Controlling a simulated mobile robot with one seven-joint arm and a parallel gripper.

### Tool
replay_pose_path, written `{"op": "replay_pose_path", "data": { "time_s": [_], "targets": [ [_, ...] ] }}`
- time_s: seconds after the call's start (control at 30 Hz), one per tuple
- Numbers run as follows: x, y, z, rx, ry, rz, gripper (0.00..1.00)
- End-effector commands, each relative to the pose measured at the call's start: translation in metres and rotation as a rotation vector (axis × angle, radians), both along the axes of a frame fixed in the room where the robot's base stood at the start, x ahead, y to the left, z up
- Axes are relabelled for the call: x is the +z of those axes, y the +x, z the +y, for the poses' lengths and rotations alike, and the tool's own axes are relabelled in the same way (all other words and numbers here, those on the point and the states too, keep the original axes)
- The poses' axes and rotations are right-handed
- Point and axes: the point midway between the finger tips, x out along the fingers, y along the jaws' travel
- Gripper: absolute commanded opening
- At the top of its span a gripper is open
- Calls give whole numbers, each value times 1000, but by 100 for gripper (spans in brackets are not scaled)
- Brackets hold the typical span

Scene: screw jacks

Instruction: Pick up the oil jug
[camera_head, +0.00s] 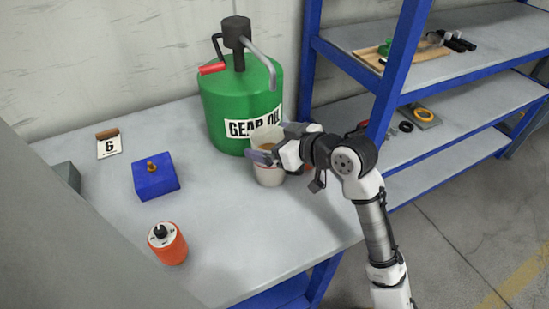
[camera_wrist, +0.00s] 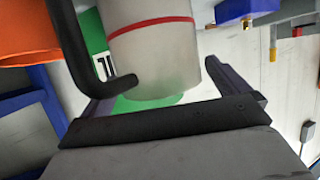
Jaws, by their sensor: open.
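The oil jug, a whitish cup-like vessel (camera_head: 268,176), stands on the grey table in front of the green gear oil drum (camera_head: 222,110). My gripper (camera_head: 276,144) is at the jug, coming from the right, and hides part of its upper side. In the wrist view, which looks upside down, the pale jug (camera_wrist: 155,55) with a red line lies between the two spread fingers of my gripper (camera_wrist: 160,80). A black bent bar (camera_wrist: 112,85) runs in front of the jug; it may be its handle. The fingers do not look closed on it.
A blue block with a brass knob (camera_head: 155,178), an orange canister (camera_head: 167,245) and a card marked 6 (camera_head: 109,145) stand to the left. A blue shelf rack (camera_head: 395,75) rises at the right. The table's middle is clear.

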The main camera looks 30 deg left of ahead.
Motion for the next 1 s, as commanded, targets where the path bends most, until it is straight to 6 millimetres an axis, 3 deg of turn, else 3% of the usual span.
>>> {"op": "replay_pose_path", "data": {
  "time_s": [0.07,0.5,0.6,0.63,0.67,1.0],
  "targets": [
    [0,0,0,0,0,0,96],
    [0,0,-1,-1,0,0,38],
    [0,0,-1,0,0,0,26],
    [1,0,-1,-1,2,-1,26],
    [1,0,-1,-1,2,-1,19],
    [10,0,-1,-1,0,-4,19]
  ]
}}
